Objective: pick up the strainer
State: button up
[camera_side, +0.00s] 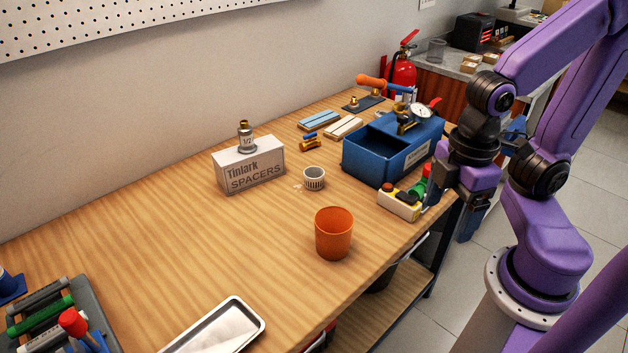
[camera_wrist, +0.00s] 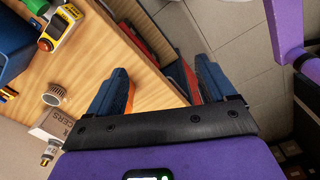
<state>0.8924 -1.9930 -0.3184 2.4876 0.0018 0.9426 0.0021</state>
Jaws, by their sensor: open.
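The strainer is a small pale grey slotted cup (camera_side: 314,178). It stands upright on the wooden bench, right of the Tinlark Spacers box, and also shows at the left of the wrist view (camera_wrist: 54,95). My gripper (camera_side: 452,214) is at the bench's right edge, well to the right of the strainer and apart from it. In the wrist view its two fingers (camera_wrist: 162,70) are spread wide with nothing between them but the bench edge and floor beyond.
A blue toolbox (camera_side: 368,158) and a yellow-and-white device (camera_side: 398,204) stand between the strainer and my gripper. An orange cup (camera_side: 333,235) stands in front of the strainer. The Spacers box (camera_side: 250,170) carries a metal fitting (camera_side: 245,140). Bench left of the cup is clear.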

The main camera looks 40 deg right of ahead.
aim_at(314, 172)
notch_tip(314, 172, up, 5)
jog(key=w+d+f+n+t+h, duration=0.1)
jog(key=w+n+t+h, duration=0.5)
jog(key=w, duration=1)
jog(key=w+n+t+h, duration=0.3)
jog(key=w+n, duration=0.6)
jog(key=w, duration=0.8)
jog(key=shift+m, duration=0.3)
notch_tip(314, 172, down, 17)
jog(key=shift+s+d+r, duration=0.1)
jog(key=shift+s+d, duration=0.05)
jog(key=shift+x, duration=2.55)
jog(key=c, duration=1.1)
